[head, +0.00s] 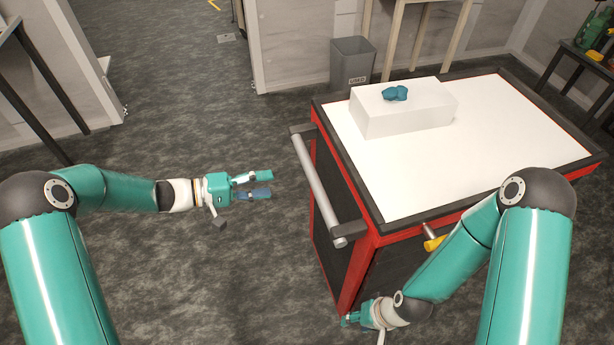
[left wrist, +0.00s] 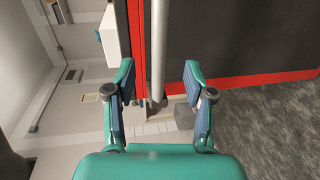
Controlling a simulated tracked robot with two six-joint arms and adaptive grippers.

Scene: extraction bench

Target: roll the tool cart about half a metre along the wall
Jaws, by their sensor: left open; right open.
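The tool cart (head: 376,240) is red and black with a white top, and stands right of centre in the head view. A grey bar handle (head: 318,187) runs along its left side. My left gripper (head: 265,184) is open and empty, a short way left of the handle and apart from it. In the left wrist view the handle (left wrist: 158,50) shows ahead, between the lines of the two open fingers (left wrist: 158,98). My right gripper (head: 350,319) is low by the cart's near left corner, partly hidden; whether it touches the cart cannot be told.
A white box (head: 400,112) with a teal object (head: 395,93) on it sits on the cart top. A grey bin (head: 352,64) stands behind the cart by the wall. A yellow-ended tool (head: 434,243) sticks out at the cart's front. The floor (head: 200,280) left of the cart is clear.

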